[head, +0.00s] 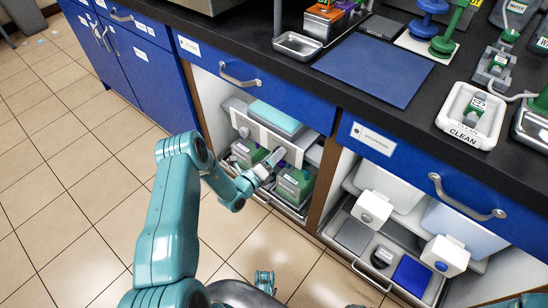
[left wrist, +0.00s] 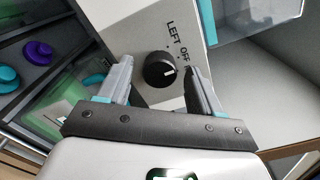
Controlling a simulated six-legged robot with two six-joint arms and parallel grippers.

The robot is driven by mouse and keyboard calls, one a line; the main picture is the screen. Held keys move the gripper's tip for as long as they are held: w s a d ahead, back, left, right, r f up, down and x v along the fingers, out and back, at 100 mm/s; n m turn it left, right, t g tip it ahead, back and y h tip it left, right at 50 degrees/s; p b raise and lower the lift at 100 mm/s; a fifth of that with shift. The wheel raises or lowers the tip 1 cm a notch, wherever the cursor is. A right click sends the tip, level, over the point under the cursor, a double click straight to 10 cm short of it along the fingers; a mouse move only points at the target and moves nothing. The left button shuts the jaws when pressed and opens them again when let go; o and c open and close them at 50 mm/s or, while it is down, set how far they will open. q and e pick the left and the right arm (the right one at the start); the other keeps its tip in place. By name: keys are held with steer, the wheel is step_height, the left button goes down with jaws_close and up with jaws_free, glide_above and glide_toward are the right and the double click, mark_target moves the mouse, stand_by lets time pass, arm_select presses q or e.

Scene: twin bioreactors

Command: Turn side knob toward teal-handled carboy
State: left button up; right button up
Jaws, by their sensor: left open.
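The side knob (left wrist: 160,70) is a black dial with a white pointer mark, on a pale panel printed "LEFT" and "OFF"; a further label is mostly hidden by a finger. My left gripper (left wrist: 158,82) is open, with one finger on each side of the knob; I cannot tell whether they touch it. In the head view my left gripper (head: 268,165) reaches into the open cabinet bay at the pale panel (head: 246,125). Green-labelled carboys (head: 295,186) stand below it. In the left wrist view a purple handle (left wrist: 37,53) and a teal one (left wrist: 6,76) show at left.
A teal-lidded tank (head: 274,117) sits behind the panel. A wooden divider (head: 322,187) separates this bay from the right bay, which holds white boxes and a blue block (head: 412,274). The dark counter (head: 305,73) overhangs above. Tiled floor (head: 70,190) is open at left.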

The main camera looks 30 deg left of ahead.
arm_select(q)
steer(key=c, duration=1.1)
steer(key=shift+o, duration=0.2)
steer(key=shift+m, duration=0.4)
steer(key=shift+m+p, duration=0.5)
steer(key=shift+m, duration=3.6)
steer(key=o, duration=1.1)
steer(key=shift+c, duration=0.2)
